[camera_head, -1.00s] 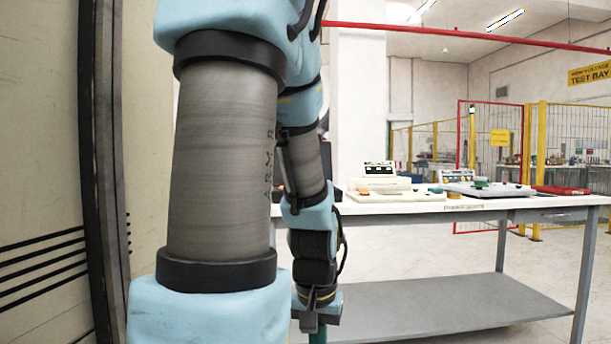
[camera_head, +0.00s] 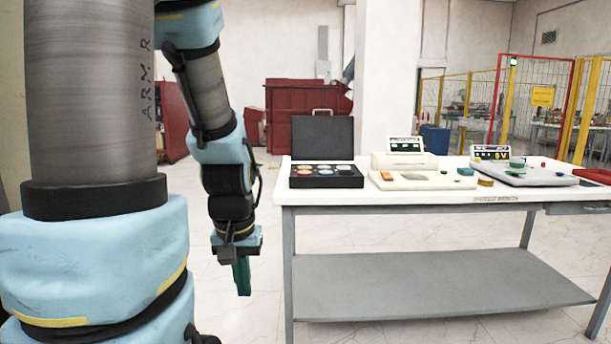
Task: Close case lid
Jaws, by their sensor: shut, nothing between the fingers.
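A black case (camera_head: 326,176) stands at the left end of the white workbench. Several coloured round items lie in the case's base. My gripper (camera_head: 243,278) hangs pointing down, left of the bench and lower than its top, apart from the case. Its green fingers are together and hold nothing.
The white workbench (camera_head: 440,196) also bears a cream instrument (camera_head: 404,155), a pale panel (camera_head: 422,180) and a grey device with a display (camera_head: 520,174). A grey lower shelf (camera_head: 440,283) runs beneath. A red cabinet (camera_head: 300,112) stands behind. Floor left of the bench is clear.

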